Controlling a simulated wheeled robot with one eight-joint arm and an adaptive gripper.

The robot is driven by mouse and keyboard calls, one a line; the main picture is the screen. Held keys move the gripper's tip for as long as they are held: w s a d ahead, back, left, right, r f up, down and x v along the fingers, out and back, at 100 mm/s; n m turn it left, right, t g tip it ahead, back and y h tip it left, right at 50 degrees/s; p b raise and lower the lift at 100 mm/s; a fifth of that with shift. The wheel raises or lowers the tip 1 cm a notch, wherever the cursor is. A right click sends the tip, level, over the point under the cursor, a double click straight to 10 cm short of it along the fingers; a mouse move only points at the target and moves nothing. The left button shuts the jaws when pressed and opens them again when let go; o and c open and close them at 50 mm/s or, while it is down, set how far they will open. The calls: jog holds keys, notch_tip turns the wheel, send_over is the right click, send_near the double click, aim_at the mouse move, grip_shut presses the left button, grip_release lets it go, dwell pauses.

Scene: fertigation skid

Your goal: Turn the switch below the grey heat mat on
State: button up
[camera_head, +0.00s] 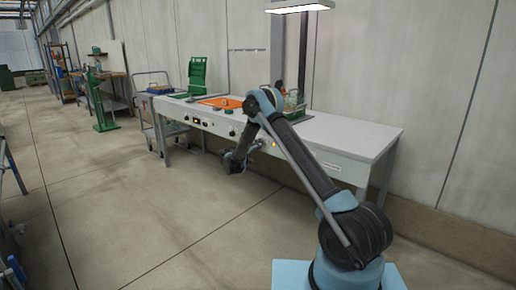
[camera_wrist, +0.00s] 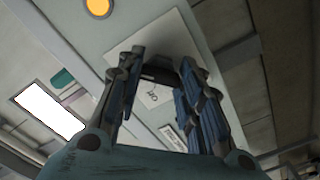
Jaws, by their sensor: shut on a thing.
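The long white bench (camera_head: 345,131) has a front panel with several switches and lamps. In the head view my gripper (camera_head: 259,146) is at this panel, beside a lit orange lamp (camera_head: 274,143). In the wrist view my gripper (camera_wrist: 161,62) is shut on the dark switch knob (camera_wrist: 160,73), with a finger on each side. The knob sits on a pale plate (camera_wrist: 172,30), with small lettering that I cannot read surely. The orange lamp also shows in the wrist view (camera_wrist: 98,7).
An orange mat (camera_head: 219,102) and a green stand (camera_head: 197,75) are on the bench's left part. A trolley (camera_head: 152,108) is at the bench's left end. The floor in front of the bench is clear.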

jog(key=shift+f, duration=0.1)
dwell(0.3)
jog(key=o, duration=1.1)
jog(key=shift+c, duration=0.2)
jog(key=v, duration=1.2)
jog(key=shift+w, duration=0.1)
